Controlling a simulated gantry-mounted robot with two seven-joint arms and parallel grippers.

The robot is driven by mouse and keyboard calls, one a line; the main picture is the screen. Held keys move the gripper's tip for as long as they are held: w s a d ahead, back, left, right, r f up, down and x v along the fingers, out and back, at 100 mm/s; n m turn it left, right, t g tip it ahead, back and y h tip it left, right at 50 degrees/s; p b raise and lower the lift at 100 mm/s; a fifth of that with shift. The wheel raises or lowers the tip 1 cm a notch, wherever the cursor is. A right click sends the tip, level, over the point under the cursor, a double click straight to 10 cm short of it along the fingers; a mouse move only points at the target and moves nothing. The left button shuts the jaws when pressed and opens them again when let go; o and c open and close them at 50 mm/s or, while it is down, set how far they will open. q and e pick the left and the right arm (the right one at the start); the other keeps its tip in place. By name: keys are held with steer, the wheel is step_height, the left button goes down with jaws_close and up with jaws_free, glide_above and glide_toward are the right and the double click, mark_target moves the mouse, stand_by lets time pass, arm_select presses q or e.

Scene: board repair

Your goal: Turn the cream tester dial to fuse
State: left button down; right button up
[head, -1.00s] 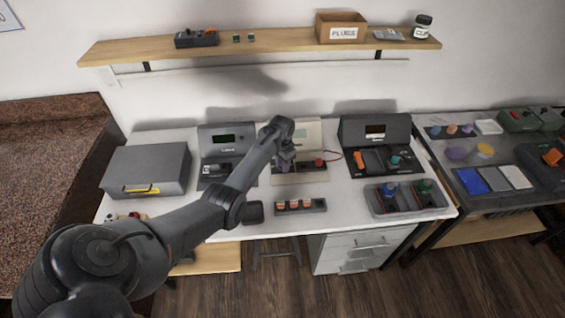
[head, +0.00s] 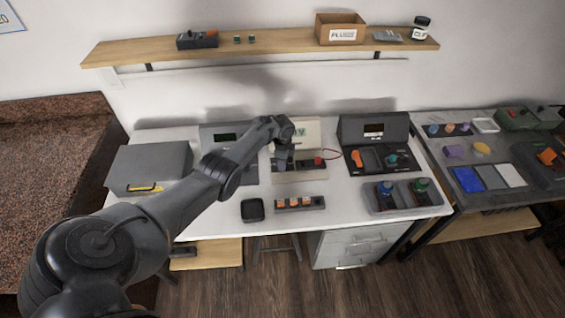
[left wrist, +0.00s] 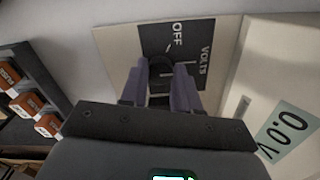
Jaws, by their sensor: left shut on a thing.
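The cream tester (head: 307,130) stands in the middle of the white bench, with a low base in front of its upright panel. Its black dial (left wrist: 160,70) sits on a dark plate in the left wrist view, where the words OFF and VOLTS show; no fuse label is readable. My left gripper (left wrist: 159,78) is shut on the dial, one purple-grey finger on each side. In the head view my left gripper (head: 281,160) is at the tester's base, and my wrist covers part of it. The tester's display (left wrist: 286,130) reads 0.0 V. My right gripper is not in view.
A dark device (head: 222,138) stands left of the tester, partly behind my arm. Another dark device (head: 374,130) stands to its right. A rack of orange-topped parts (head: 300,203) and a small dark tray (head: 252,210) lie in front. A grey case (head: 148,168) is at the left.

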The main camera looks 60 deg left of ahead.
arm_select(q)
steer(key=m, duration=0.3)
steer(key=shift+f+b, duration=0.1)
steer(key=shift+b, duration=0.3)
steer(key=m+b, duration=0.1)
steer(key=m, duration=0.2)
steer(key=shift+m+b, duration=0.3)
steer(key=shift+b, duration=0.05)
steer(key=m+b, duration=0.2)
steer(key=m, duration=0.1)
steer(key=shift+m, duration=0.4)
steer(key=shift+m+b, duration=0.35)
steer(key=shift+m, duration=0.25)
steer(key=c, duration=0.8)
jaws_free()
